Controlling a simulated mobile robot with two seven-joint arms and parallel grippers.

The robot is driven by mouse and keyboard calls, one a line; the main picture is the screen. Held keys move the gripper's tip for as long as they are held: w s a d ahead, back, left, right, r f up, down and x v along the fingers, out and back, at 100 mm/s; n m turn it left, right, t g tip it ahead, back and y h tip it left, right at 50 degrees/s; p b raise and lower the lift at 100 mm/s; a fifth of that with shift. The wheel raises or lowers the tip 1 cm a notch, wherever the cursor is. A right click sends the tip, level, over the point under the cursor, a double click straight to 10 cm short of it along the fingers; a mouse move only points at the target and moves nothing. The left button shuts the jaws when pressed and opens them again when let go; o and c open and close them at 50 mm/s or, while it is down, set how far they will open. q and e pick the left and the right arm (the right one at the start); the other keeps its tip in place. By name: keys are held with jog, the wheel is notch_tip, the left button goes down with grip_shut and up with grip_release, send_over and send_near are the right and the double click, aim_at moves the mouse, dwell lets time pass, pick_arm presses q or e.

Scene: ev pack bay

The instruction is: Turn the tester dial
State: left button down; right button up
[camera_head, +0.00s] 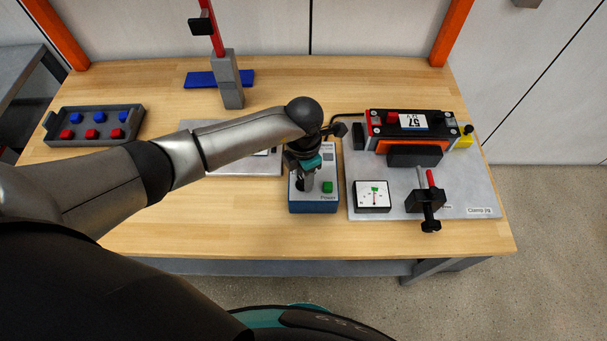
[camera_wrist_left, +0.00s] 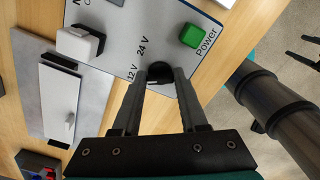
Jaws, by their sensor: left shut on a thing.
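The tester (camera_head: 315,207) is a blue box with a grey top marked "Power" on the bench. Its green button (camera_head: 327,187) also shows in the wrist view (camera_wrist_left: 193,36). My left gripper (camera_head: 304,186) reaches down onto the tester's top from above. In the wrist view its two fingers (camera_wrist_left: 160,88) are shut on the black dial (camera_wrist_left: 159,70), beside the "12 V" and "24 V" marks. The fingers hide part of the dial, so I cannot tell its exact setting. My right gripper is not in view.
Right of the tester, a clamp jig plate (camera_head: 480,190) bears a battery module (camera_head: 410,125), a gauge (camera_head: 372,196) and a black clamp (camera_head: 426,200). A grey tray (camera_head: 95,139) with red and blue pieces is at left. The bench front (camera_head: 210,230) is clear.

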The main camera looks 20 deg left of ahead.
aim_at(303, 180)
pick_arm(q)
jog(key=shift+c, duration=2.2)
grip_release()
notch_tip(303, 180, up, 15)
jog(key=shift+r, duration=0.15)
